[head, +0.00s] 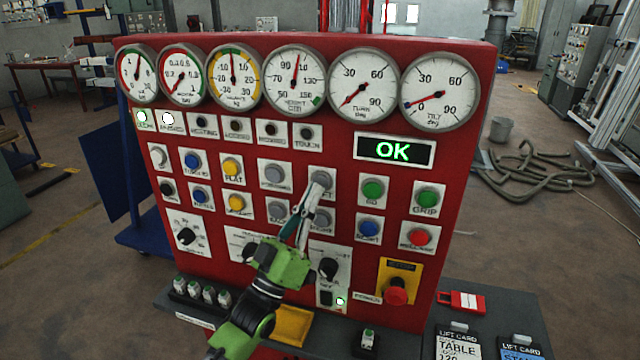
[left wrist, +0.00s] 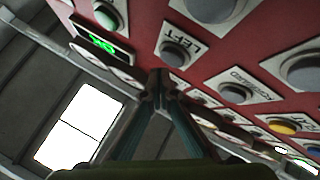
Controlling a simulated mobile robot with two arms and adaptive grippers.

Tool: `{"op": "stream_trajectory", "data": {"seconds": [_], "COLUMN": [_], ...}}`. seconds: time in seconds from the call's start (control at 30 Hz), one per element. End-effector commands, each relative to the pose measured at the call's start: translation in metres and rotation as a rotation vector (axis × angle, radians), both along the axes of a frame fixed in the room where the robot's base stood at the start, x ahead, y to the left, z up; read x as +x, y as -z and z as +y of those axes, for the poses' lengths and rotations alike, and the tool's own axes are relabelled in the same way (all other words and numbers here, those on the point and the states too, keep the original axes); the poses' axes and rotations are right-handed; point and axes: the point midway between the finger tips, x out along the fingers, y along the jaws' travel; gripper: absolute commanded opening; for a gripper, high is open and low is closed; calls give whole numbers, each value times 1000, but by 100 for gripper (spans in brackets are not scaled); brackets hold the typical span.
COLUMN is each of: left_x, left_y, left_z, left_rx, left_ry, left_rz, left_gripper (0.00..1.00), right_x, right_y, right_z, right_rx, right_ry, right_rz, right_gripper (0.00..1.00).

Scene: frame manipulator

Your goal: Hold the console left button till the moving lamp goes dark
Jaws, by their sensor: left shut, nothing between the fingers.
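The red console (head: 345,230) stands ahead. Its left button is a grey round button (head: 321,178), partly hidden by my fingers in the head view; it also shows in the left wrist view (left wrist: 174,54) beside the label LEFT. My left gripper (head: 314,192) is shut and empty, its fingertips close below that button; its tips also show in the left wrist view (left wrist: 158,78). I cannot tell whether they touch it. In the lamp row, the two leftmost lamps (head: 142,118) are lit and the others (head: 270,129) look dark. Their labels are too small to read surely.
A display (head: 395,150) reads OK in green. Other buttons and knobs lie close around my fingers. A red emergency knob (head: 396,291) sits low at the right. A dark shelf (head: 400,345) with cards (head: 458,345) runs below the console.

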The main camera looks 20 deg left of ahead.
Motion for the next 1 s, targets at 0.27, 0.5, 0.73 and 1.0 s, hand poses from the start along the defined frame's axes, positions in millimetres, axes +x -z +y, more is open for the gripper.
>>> {"op": "stream_trajectory", "data": {"seconds": [0.27,0.5,0.73,1.0], "left_x": [8,8,9,13], "left_y": [0,0,0,0], "left_z": [0,0,0,-1], "left_rx": [-1,0,0,-1], "left_ry": [0,0,0,0], "left_rz": [-1,0,0,-1], "left_gripper": [0,0,0,0], "right_x": [0,0,0,0], "right_y": [6,5,7,9], "right_z": [0,0,0,0], "right_rx": [0,0,0,0], "right_ry": [0,0,0,0], "right_rz": [0,0,0,0], "right_gripper": [40,40,40,40]}}
